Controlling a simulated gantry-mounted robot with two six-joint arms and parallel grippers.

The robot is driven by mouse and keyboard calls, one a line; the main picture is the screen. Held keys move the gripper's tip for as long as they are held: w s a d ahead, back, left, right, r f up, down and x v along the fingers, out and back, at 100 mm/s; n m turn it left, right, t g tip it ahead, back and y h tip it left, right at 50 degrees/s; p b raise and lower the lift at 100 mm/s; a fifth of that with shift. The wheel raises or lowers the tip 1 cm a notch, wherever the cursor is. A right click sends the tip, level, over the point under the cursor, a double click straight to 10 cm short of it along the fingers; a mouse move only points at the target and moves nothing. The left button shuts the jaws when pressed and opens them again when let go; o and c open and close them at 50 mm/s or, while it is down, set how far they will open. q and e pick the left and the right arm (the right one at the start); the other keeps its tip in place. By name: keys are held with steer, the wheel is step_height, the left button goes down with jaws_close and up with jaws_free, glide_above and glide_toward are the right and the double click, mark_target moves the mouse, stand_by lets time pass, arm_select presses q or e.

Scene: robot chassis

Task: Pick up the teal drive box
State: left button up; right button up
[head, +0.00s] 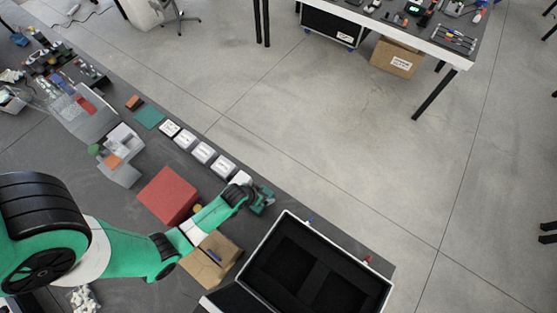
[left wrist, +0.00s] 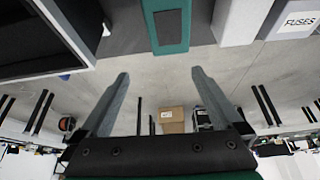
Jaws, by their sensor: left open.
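The teal drive box (left wrist: 171,38), with a dark panel on its face, shows at the top of the left wrist view, standing near the bench edge. In the head view, a small teal part of it (head: 265,207) shows beside my left gripper (head: 258,194), which partly covers it. In the left wrist view, my left gripper (left wrist: 160,73) is open with nothing between its fingers. The box lies beyond the fingertips, roughly in line with the gap. I cannot tell whether a finger touches it. My right gripper is not in view.
An open black case (head: 312,265) stands right of the box. A row of white boxes (head: 203,152) runs along the bench edge on the other side. Open floor lies beyond the edge.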

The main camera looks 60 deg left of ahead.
arm_select(q)
glide_above(254, 208)
step_height(254, 208, down, 3)
steer(key=shift+s+r+n+g+b, duration=0.1)
steer(key=shift+n+g+b, duration=0.2)
steer(key=shift+g, duration=0.1)
steer(key=shift+a, duration=0.15)
steer(key=shift+w+a+f, duration=0.1)
steer(key=shift+w+f, duration=0.15)
steer(key=shift+f, duration=0.05)
steer(key=b+x, duration=0.2)
steer(key=x, duration=0.2)
steer(key=shift+w+f, duration=0.1)
steer(key=shift+f, duration=0.25)
steer(key=shift+w+a+f, duration=0.2)
steer(key=shift+w+f, duration=0.05)
steer(key=shift+f, duration=0.2)
steer(key=b+x, duration=0.3)
steer(key=x, duration=0.2)
steer(key=shift+d+f, duration=0.1)
steer(key=shift+s, duration=0.1)
steer(key=shift+f+b, duration=0.2)
steer(key=shift+b, duration=0.1)
